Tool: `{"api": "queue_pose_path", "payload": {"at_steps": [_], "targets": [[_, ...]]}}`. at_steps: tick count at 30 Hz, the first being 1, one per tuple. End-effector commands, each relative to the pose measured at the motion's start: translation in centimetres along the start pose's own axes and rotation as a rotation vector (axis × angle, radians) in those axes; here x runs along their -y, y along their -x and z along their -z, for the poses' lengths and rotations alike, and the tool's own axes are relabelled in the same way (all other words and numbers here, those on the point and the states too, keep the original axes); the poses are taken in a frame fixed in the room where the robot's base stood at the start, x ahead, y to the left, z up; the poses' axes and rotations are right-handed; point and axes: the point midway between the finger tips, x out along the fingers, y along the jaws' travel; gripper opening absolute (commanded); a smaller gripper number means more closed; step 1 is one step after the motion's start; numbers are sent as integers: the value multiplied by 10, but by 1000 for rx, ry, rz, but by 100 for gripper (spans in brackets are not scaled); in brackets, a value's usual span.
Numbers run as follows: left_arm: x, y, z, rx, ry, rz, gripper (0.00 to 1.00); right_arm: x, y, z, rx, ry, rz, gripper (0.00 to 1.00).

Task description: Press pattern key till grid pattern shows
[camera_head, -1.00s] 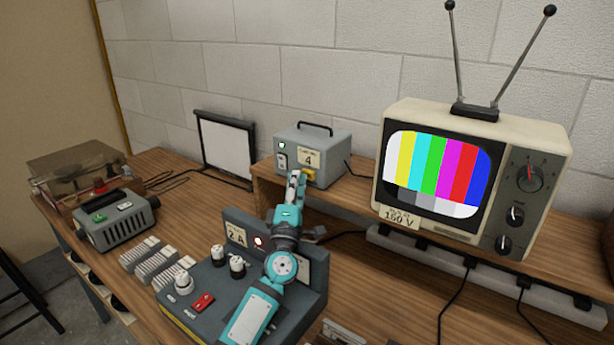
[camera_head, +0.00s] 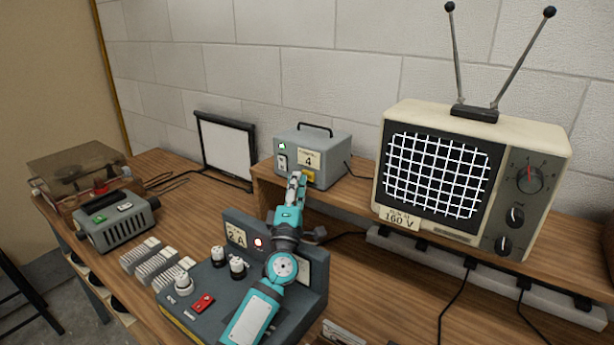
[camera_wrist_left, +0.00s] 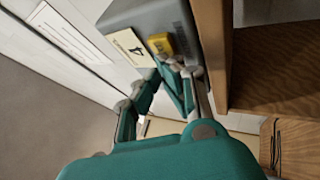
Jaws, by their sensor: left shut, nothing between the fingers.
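The television (camera_head: 437,175) on the raised shelf shows a white grid on black. The grey pattern box (camera_head: 325,146), labelled 4, stands at the left on the same shelf, with a small green light lit on its front. Its yellow key (camera_head: 309,176) is partly hidden by my gripper in the head view and shows clearly in the left wrist view (camera_wrist_left: 160,45). My left gripper (camera_head: 296,178) is shut and empty, with its fingertips at the lower edge of the key; I cannot tell whether they touch it. My right gripper is not in view.
A grey control unit (camera_head: 205,309) with white knobs and a red switch lies under my left arm. A small framed white screen (camera_head: 226,147) stands behind. A grey device (camera_head: 117,222) and a clear-lidded box (camera_head: 80,172) are at the left.

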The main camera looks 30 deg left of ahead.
Motion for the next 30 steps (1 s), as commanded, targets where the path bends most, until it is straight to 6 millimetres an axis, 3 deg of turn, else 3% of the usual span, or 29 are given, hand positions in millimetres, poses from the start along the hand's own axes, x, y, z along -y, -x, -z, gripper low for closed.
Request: {"api": "queue_pose_path", "payload": {"at_steps": [17,30], "targets": [[-6,11,6,-1,-1,1,0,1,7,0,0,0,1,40],[-24,44,24,-1,-2,2,0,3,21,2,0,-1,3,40]]}}
